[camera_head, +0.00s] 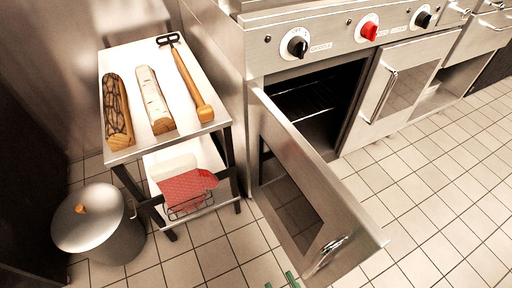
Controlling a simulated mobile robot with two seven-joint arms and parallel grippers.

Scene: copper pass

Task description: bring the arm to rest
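Only the green fingertips of my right gripper (281,282) show, at the bottom edge of the head view. They are apart with nothing visible between them. They are just left of the lower end of the open oven door (290,185), near its handle (327,254), and look clear of it. The rest of the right arm is out of frame. My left gripper is not in view.
The door stands swung out from the dark oven cavity (312,105). A steel side table (136,62) with two logs and a long-handled tool stands left. A lidded pot (90,220) is on the floor. Tiled floor (410,200) is clear at right.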

